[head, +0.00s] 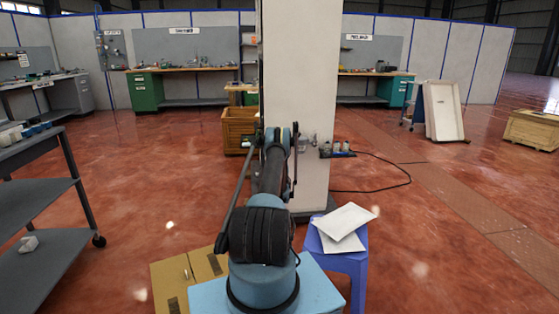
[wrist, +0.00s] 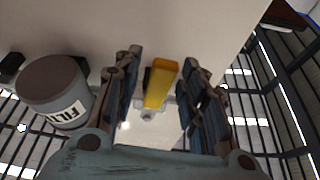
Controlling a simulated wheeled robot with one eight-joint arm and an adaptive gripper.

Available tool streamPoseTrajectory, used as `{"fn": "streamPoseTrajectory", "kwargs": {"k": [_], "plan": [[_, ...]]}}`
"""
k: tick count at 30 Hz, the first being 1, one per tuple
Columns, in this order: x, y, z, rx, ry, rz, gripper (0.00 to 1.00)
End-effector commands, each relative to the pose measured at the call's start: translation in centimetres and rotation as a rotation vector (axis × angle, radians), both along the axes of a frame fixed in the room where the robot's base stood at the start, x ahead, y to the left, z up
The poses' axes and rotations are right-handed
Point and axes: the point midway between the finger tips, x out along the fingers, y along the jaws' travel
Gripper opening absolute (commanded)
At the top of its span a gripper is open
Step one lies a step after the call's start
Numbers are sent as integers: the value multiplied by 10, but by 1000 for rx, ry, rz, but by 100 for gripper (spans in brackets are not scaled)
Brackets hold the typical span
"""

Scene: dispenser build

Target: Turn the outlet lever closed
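The yellow outlet lever (wrist: 161,84) shows in the wrist view, in front of a pale wall surface, with a small grey fitting (wrist: 148,115) at its lower end. My gripper (wrist: 161,58) is open, with one dark finger on each side of the lever. Gaps show between the lever and both fingers. In the head view my arm reaches toward the white pillar (head: 300,90), and the arm hides the lever and most of the gripper there.
A grey cylinder (wrist: 52,92) with a dark top and a white label is left of my gripper. A blue stool (head: 350,262) with white sheets stands right of my arm. A grey cart (head: 35,190) stands left.

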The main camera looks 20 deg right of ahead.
Motion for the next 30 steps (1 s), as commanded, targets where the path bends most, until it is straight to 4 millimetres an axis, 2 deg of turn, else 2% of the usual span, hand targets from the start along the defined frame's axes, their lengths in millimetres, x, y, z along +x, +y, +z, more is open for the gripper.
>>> {"fn": "streamPoseTrajectory", "kwargs": {"k": [5, 10, 24, 30], "plan": [[-1, 0, -1, 0, 0, -1, 38], [-12, 3, -6, 0, 0, -1, 38], [-83, 29, -37, 0, 1, -1, 38], [-100, 35, -45, 1, 1, -1, 38]]}}
